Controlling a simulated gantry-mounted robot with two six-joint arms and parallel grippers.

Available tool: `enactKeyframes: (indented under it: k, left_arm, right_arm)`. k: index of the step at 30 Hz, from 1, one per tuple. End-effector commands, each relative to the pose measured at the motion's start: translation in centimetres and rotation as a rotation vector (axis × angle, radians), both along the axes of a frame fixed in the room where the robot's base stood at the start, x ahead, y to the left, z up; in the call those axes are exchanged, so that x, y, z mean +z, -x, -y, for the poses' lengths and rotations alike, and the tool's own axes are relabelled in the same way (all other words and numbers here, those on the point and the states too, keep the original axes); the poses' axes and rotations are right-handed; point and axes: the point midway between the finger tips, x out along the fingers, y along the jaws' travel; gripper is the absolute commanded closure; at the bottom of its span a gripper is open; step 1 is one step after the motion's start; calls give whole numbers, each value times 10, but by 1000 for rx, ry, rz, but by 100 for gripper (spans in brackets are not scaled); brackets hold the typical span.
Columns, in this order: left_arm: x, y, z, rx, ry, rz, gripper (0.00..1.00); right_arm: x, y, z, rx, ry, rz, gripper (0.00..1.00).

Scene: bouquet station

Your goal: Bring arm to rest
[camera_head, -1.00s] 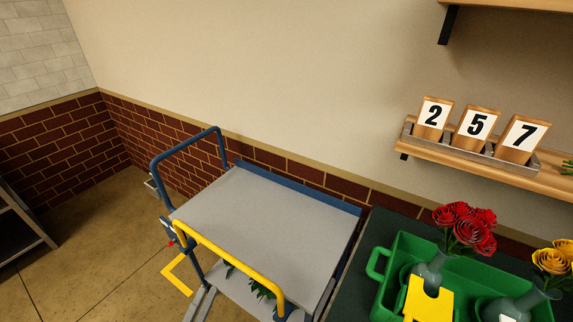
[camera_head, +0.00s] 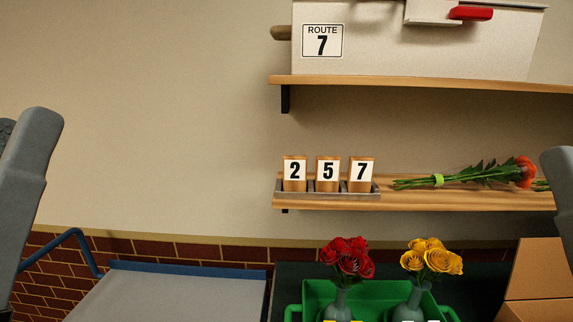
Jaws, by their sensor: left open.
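My left gripper (camera_head: 26,150) shows only in part as a grey shape at the left edge of the head view. It is raised in front of the beige wall, open, with nothing seen in it. Neither touches the shelves or the flowers.
A green tray (camera_head: 296,312) holds vases with red roses (camera_head: 348,258) and yellow roses (camera_head: 432,259). A cart (camera_head: 170,295) stands at lower left. The lower shelf (camera_head: 470,200) carries number cards 2, 5, 7 and a wrapped orange flower (camera_head: 520,172). A Route 7 box (camera_head: 420,50) is above.

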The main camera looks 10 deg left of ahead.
Motion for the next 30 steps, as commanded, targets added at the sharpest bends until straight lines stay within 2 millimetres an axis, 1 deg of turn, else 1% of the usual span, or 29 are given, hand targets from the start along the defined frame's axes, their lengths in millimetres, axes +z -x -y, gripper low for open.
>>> enactKeyframes:
  k: [1,2,3,6,8,9,11,12,14,15,17,18,20,21,24,25,27,30]
  left_arm:
    - [-11,-14,2,91,-87,-71,43]
    - [-15,-19,2,159,-148,-96,43]
    - [20,-17,2,175,-157,-84,43]
    - [64,-18,2,172,-153,-85,43]
    - [89,-18,1,171,-152,-86,43]
    - [107,-18,1,171,-152,-86,43]
    - [135,-18,1,171,-152,-86,43]
    - [154,-18,1,172,-152,-86,43]
    - [184,-18,1,172,-152,-86,43]
    - [204,-18,1,172,-152,-86,43]
    - [233,-18,1,172,-152,-86,43]
    - [252,-18,1,172,-152,-86,43]
    - [281,-18,1,172,-152,-86,43]
    - [298,-19,1,172,-152,-86,43]
    - [333,-19,1,172,-151,-87,43]
    - [340,-19,1,172,-150,-87,43]
    - [352,-19,1,172,-150,-87,43]
    - [358,-19,1,172,-150,-87,43]
  right_arm:
    - [0,0,0,0,0,0,0]
    - [0,0,0,0,0,0,0]
    - [32,-1,0,0,0,-3,0]
    - [79,1,0,0,0,2,0]
    - [104,0,0,0,0,2,0]
    - [121,0,0,0,0,1,0]
    - [149,0,0,0,0,1,0]
    - [168,0,0,0,0,0,0]
    - [198,0,0,0,0,0,0]
    - [218,0,0,0,0,0,0]
    - [247,0,0,0,0,0,0]
    - [267,0,0,0,0,0,0]
    - [295,0,0,0,0,0,0]
    - [313,0,0,0,0,0,0]
    - [348,0,0,0,0,0,0]
    - [355,0,0,0,0,0,0]
    - [367,0,0,0,0,0,0]
    - [373,0,0,0,0,0,0]
